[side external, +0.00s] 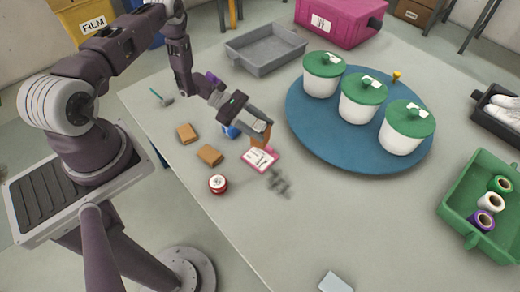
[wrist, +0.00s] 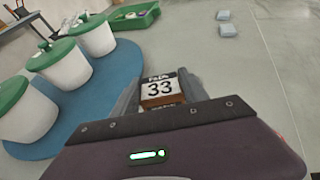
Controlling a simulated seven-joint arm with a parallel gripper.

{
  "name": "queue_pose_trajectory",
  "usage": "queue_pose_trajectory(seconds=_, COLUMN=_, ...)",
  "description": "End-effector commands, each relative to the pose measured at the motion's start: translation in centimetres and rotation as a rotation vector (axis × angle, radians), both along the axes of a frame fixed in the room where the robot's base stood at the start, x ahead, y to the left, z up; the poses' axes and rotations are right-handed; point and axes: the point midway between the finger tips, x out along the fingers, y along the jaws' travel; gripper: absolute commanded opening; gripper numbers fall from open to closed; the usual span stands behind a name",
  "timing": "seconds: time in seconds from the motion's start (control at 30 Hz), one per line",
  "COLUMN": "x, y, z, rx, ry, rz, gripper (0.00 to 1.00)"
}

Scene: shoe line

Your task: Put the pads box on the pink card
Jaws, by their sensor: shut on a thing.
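The pads box (wrist: 159,88), brown with a black and white label reading "33", is between the fingers of my gripper (wrist: 160,92) in the wrist view. In the side view my gripper (side external: 262,130) points down, shut on the pads box (side external: 260,138), whose brown side shows partly behind the fingers. The pink card (side external: 262,159), with a white printed face, lies on the table just below the box in that picture. I cannot tell whether the box touches the card. The card cannot be made out in the wrist view.
Brown boxes (side external: 210,155), a red-rimmed spool (side external: 218,184) and a blue object (side external: 229,131) are nearby. A round blue mat (side external: 330,145) bears three white tubs with green lids (side external: 361,96). A grey tray (side external: 265,50) and green crate (side external: 474,235) stand farther out. The front table area is mostly clear.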

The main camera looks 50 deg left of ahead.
Motion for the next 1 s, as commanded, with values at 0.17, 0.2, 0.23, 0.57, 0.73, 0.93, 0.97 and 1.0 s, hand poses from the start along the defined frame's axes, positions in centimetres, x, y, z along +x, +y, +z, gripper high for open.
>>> queue_pose_trajectory(seconds=0.17, x=-0.1, y=0.0, z=-3.6, rx=0.000, ry=0.001, rz=0.000, gripper=0.09)
queue_pose_trajectory(seconds=0.2, x=0.0, y=0.0, z=-4.4, rx=0.000, ry=0.001, rz=0.001, gripper=0.09)
queue_pose_trajectory(seconds=0.23, x=-0.1, y=0.0, z=-5.1, rx=0.000, ry=0.001, rz=0.001, gripper=0.09)
queue_pose_trajectory(seconds=0.57, x=0.0, y=0.0, z=-7.9, rx=-0.001, ry=-0.001, rz=0.003, gripper=0.09)
queue_pose_trajectory(seconds=0.73, x=0.0, y=0.1, z=-8.1, rx=-0.001, ry=-0.001, rz=0.004, gripper=0.09)
queue_pose_trajectory(seconds=0.93, x=0.0, y=0.1, z=-8.2, rx=0.000, ry=-0.001, rz=0.004, gripper=0.73)
queue_pose_trajectory(seconds=0.97, x=0.0, y=0.1, z=-8.2, rx=0.000, ry=-0.001, rz=0.004, gripper=0.73)
queue_pose_trajectory(seconds=1.0, x=0.0, y=0.1, z=-8.2, rx=0.000, ry=-0.001, rz=0.004, gripper=0.73)
